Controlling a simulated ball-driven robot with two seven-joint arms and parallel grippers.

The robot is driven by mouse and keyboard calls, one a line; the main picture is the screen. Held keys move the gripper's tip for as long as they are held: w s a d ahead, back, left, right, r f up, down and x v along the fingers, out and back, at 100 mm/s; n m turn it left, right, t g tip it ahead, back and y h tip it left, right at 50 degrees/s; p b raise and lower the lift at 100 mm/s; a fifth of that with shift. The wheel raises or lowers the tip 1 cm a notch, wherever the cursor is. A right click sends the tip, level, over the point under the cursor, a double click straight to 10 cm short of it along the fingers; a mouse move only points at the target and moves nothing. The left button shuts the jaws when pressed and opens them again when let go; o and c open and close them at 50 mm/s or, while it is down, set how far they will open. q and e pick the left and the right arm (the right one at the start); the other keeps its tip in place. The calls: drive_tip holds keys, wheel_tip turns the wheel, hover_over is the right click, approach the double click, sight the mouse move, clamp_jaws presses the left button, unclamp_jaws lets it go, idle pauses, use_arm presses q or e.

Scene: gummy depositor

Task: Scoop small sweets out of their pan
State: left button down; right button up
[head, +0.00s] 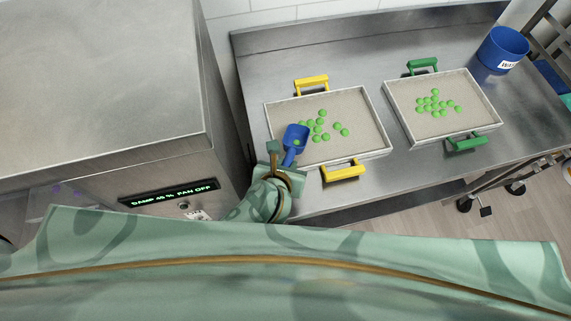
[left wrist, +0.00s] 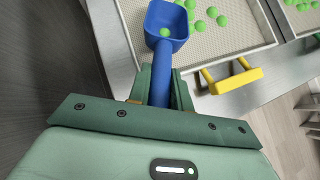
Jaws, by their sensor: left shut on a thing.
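My left gripper (head: 279,166) is shut on the handle of a blue scoop (head: 296,137). Whether the bowl touches the pan floor I cannot tell. A second pan with green handles (head: 480,89) holds several green sweets (head: 436,103). My right gripper is not in view.
Both pans rest on a steel table (head: 259,70). A blue bin (head: 503,49) stands at its back right. A large steel machine with a lit display (head: 168,193) is at the left. A wheeled rack (head: 480,187) stands at the right.

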use_arm(q)
drive_tip(key=shift+w+f, duration=0.2)
drive_tip(key=shift+f, duration=0.2)
drive_tip(key=shift+w, duration=0.15)
drive_tip(key=shift+r, duration=0.15)
wheel_tip(320, 180, up, 6)
drive_tip(key=p, duration=0.5)
drive_tip(key=shift+r, duration=0.1)
idle(0.4)
drive_tip(key=shift+w, duration=0.1)
